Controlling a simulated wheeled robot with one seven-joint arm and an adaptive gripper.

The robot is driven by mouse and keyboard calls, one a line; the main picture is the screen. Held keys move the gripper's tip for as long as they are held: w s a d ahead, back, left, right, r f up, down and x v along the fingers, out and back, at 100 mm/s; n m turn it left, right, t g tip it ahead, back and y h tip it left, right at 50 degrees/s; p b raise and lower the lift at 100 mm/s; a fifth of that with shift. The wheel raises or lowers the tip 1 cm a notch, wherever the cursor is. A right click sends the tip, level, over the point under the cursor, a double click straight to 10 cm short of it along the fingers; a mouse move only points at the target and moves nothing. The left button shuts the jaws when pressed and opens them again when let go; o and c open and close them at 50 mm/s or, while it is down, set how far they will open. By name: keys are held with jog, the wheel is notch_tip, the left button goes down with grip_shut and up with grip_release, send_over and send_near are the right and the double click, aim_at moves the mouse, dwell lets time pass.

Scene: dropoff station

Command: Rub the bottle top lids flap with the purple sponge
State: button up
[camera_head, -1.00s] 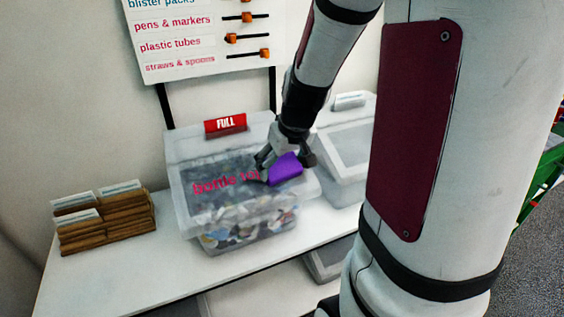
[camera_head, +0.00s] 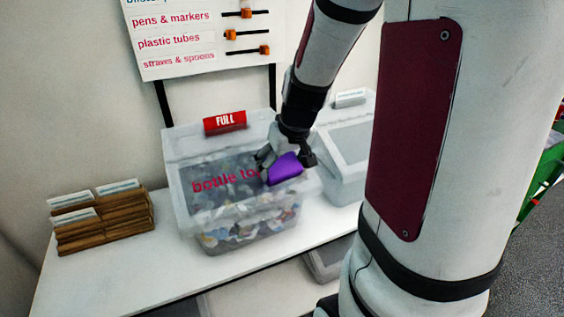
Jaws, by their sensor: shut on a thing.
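The purple sponge (camera_head: 285,169) is in my gripper (camera_head: 286,163), which is shut on it. My gripper reaches down over the right part of the clear bin's lid flap (camera_head: 215,177). The flap is dark grey with pink lettering that reads "bottle to"; the rest of the word is hidden behind the sponge and gripper. The sponge appears to be at the flap's surface, but I cannot tell for sure whether it touches. The clear plastic bin (camera_head: 190,232) holds many small mixed-coloured pieces, seen through its front wall.
A red "FULL" sign (camera_head: 225,122) stands at the bin's back edge. A second clear bin (camera_head: 345,160) stands close on the right. A wooden card holder (camera_head: 105,228) is on the left of the white table (camera_head: 130,275). A label board (camera_head: 205,40) with orange sliders rises behind.

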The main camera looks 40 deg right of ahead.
jog(key=shift+w+f+b, duration=0.2)
jog(key=shift+f+b, duration=0.3)
jog(key=shift+f, duration=0.05)
jog(key=shift+d, duration=0.1)
